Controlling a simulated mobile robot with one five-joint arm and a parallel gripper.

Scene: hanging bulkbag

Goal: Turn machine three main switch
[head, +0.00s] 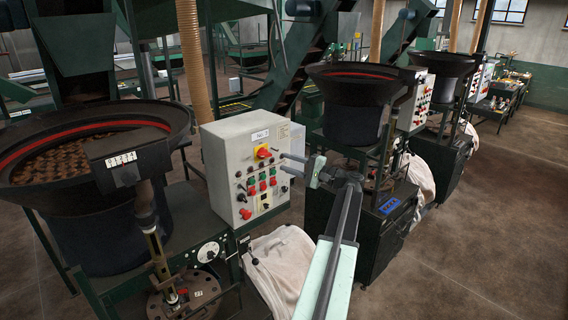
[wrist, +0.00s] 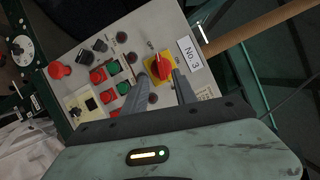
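The main switch (head: 263,152) is a red rotary knob on a yellow square plate, high on a light grey control panel (head: 222,150). A "No. 3" label (wrist: 190,53) sits beside the switch in the wrist view, where the switch (wrist: 158,67) also shows. My gripper (head: 283,163) is in front of the panel, just right of the switch in the head view. Its two fingers (wrist: 162,77) are apart, with nothing seen between them. In the wrist view their tips point at the switch and overlap its plate's lower edge. I cannot tell whether they touch it.
Red, green and black buttons (wrist: 104,73) fill the panel below the switch. A black bowl feeder (head: 85,150) stands left of the panel. A white bag (head: 280,262) hangs below it. Other machines with similar panels (head: 413,103) stand behind right. Open floor lies at right.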

